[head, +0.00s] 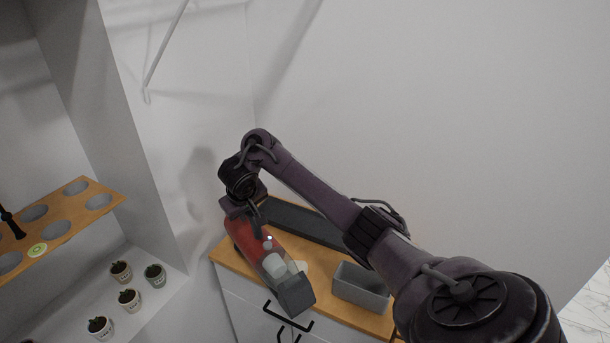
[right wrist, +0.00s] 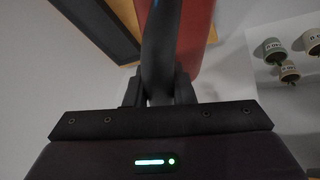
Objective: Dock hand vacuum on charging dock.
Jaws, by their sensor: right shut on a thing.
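The hand vacuum (head: 247,243) has a red body, a clear front bin with pale parts inside, and a dark grey nozzle (head: 295,295). My right gripper (head: 256,214) is shut on its dark handle, which also shows between the fingers in the right wrist view (right wrist: 158,60). The vacuum is over the wooden cabinet top, nozzle toward the front edge; I cannot tell whether it touches the top. A long dark grey flat piece (head: 308,224) lies behind it, partly hidden by my arm; I cannot tell if this is the charging dock.
A grey open bin (head: 360,287) stands on the cabinet top (head: 232,262), right of the vacuum. White drawers with black handles (head: 287,318) are below. At left, a wooden rack with round holes (head: 62,228) sits above a shelf with several small potted plants (head: 129,299). White walls stand behind.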

